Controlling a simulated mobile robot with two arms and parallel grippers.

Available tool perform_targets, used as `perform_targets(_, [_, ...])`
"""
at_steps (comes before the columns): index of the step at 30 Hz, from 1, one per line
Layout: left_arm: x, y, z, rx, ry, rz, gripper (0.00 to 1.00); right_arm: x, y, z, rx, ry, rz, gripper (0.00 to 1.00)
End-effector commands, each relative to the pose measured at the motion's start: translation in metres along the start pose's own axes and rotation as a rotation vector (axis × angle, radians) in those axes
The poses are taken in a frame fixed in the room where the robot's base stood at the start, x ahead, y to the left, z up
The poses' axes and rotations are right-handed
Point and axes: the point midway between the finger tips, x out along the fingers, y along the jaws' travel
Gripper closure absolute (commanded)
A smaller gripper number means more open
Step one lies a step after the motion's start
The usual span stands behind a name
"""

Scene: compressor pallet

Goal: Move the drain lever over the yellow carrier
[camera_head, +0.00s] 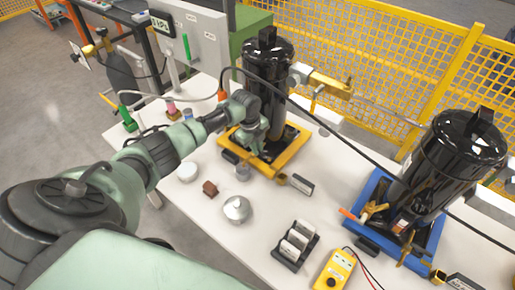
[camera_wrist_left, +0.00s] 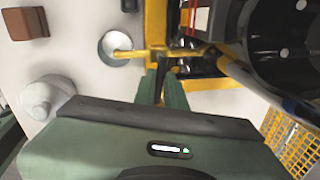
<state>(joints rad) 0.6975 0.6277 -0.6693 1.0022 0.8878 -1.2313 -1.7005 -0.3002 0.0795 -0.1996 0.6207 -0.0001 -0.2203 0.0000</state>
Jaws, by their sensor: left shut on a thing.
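The yellow carrier (camera_head: 283,157) sits on the white table under a tall black compressor (camera_head: 268,62). My left gripper (camera_head: 252,133) reaches in low at the compressor's front left side, above the carrier. In the left wrist view my left gripper (camera_wrist_left: 165,76) has its green fingers close together at a thin brass-yellow drain lever (camera_wrist_left: 150,52), shut on it. The lever runs sideways across the yellow carrier (camera_wrist_left: 155,18), one end out past the carrier's edge. In the head view my gripper hides the lever. My right gripper is not in view.
A blue carrier (camera_head: 374,196) with another black compressor (camera_head: 456,150) stands at right. A yellow meter (camera_head: 335,270), a black tray (camera_head: 295,247), a silver round part (camera_head: 237,209) and a brown block (camera_head: 210,188) lie in front. A black cable arcs across the table. Yellow fencing (camera_head: 375,52) stands behind.

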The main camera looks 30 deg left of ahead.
Motion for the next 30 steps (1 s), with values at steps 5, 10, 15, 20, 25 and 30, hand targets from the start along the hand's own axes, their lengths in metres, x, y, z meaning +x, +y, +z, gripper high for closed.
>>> perform_targets(5, [0.003,0.004,0.002,0.136,0.028,-0.002,1.00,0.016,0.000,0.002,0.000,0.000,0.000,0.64])
perform_targets(10, [0.003,0.007,0.003,0.268,0.053,-0.001,1.00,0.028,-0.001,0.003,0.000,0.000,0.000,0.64])
perform_targets(15, [0.002,0.009,0.005,0.382,0.075,-0.001,1.00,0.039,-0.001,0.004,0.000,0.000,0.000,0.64])
perform_targets(20, [0.000,0.010,0.005,0.461,0.092,-0.002,1.00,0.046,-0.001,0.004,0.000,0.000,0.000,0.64])
perform_targets(25, [-0.001,0.011,0.006,0.512,0.101,-0.001,1.00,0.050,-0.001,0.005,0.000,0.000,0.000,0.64])
perform_targets(30, [-0.002,0.011,0.006,0.533,0.105,-0.001,1.00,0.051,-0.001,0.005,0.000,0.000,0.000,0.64])
